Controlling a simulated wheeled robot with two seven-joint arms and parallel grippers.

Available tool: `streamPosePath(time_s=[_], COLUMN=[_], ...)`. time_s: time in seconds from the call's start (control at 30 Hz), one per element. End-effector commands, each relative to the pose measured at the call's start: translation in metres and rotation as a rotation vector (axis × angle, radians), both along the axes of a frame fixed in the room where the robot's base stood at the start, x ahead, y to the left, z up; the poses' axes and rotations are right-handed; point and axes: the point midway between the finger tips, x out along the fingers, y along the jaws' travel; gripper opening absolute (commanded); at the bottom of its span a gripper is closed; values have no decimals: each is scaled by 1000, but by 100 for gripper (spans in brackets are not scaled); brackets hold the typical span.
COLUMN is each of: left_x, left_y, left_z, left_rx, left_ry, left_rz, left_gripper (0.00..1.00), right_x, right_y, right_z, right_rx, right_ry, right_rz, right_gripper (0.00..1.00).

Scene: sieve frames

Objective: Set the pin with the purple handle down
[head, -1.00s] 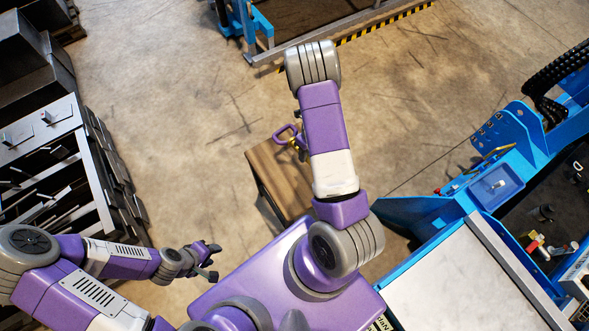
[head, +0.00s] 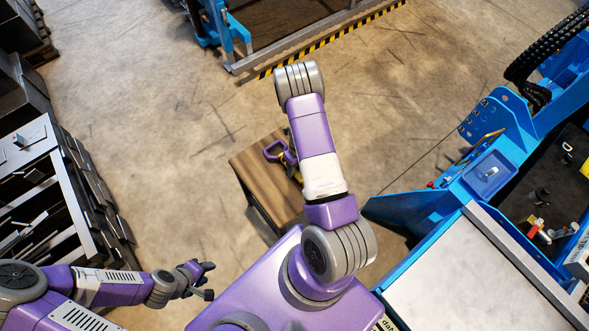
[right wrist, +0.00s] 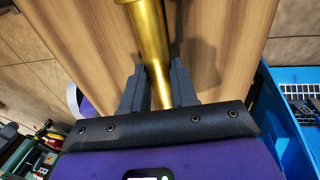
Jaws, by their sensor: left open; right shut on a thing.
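The pin has a purple loop handle (head: 280,151) that shows beside my right forearm in the head view. Its gold shaft (right wrist: 148,35) shows in the right wrist view. My right gripper (right wrist: 157,88) is shut on the shaft, over the wooden table (head: 249,170). The table's wood grain fills the middle of the wrist view (right wrist: 215,65). I cannot tell whether the pin touches the wood. In the head view my right arm hides the right gripper. My left gripper (head: 208,280) is open and empty, left of the table and apart from it.
A dark rack of drawers (head: 45,190) stands at the left. Blue machinery (head: 490,175) with a pale worktop (head: 460,275) stands at the right. A blue frame with a yellow-black striped edge (head: 330,38) is at the top. The concrete floor (head: 140,90) between is clear.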

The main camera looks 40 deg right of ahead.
Motion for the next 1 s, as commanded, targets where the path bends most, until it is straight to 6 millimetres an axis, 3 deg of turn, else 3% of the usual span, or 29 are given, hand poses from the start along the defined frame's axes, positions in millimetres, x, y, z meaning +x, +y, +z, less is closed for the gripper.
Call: streamPosePath(time_s=[0.33,0.37,0.5,0.83,1.0], left_x=[0,0,0,0,0], left_y=[0,0,0,0,0], left_z=[-1,-1,-1,2,14], left_rx=[0,0,0,0,0], left_ry=[0,0,0,0,0], left_rz=[0,0,0,0,0], left_gripper=[43,43,43,43,43], right_x=[1,0,0,0,2], right_y=[0,0,0,0,-4], right_z=[-2,-1,-1,2,27], right_rx=[0,0,0,0,-1], right_ry=[-3,-1,-1,-1,-2], right_rz=[0,0,1,1,2], right_gripper=[0,32,53,53,53])
